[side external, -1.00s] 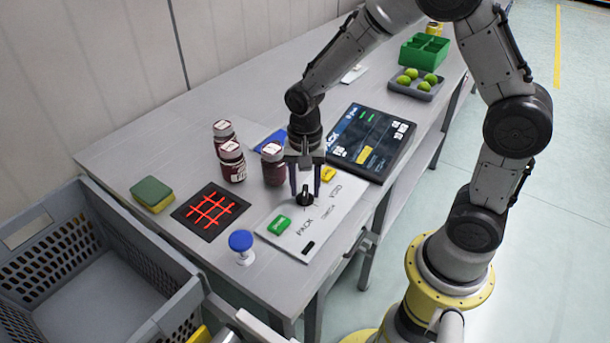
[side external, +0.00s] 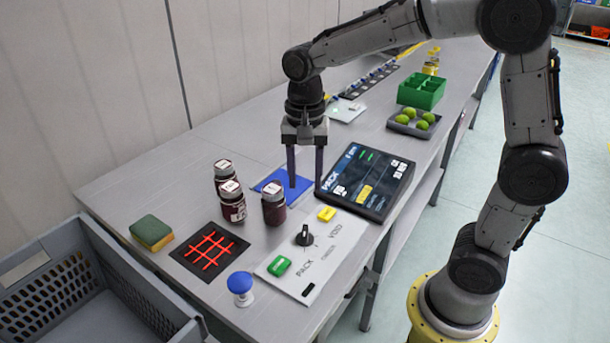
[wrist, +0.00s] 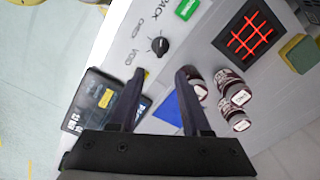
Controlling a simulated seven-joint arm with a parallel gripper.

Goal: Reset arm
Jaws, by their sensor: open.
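My gripper (side external: 305,185) is open and empty, with its two dark fingers pointing down above the table. In the side view it hangs over the area between the blue square (side external: 277,187) and the dark tablet screen (side external: 366,183). In the wrist view my gripper (wrist: 160,75) has its fingers spread apart with nothing between them. The white control panel (side external: 325,258) carries a black knob (side external: 305,236), a green button (side external: 279,266) and a yellow button (side external: 326,214). The knob also shows beyond the fingertips in the wrist view (wrist: 159,46).
Several dark jars (side external: 233,207) stand left of my gripper. A red-grid pad (side external: 209,251), a sponge (side external: 151,232) and a blue mushroom button (side external: 240,286) are nearer. A grey crate (side external: 125,285) stands at the front left. A tray of green fruit (side external: 413,127) and a green box (side external: 421,92) are farther back.

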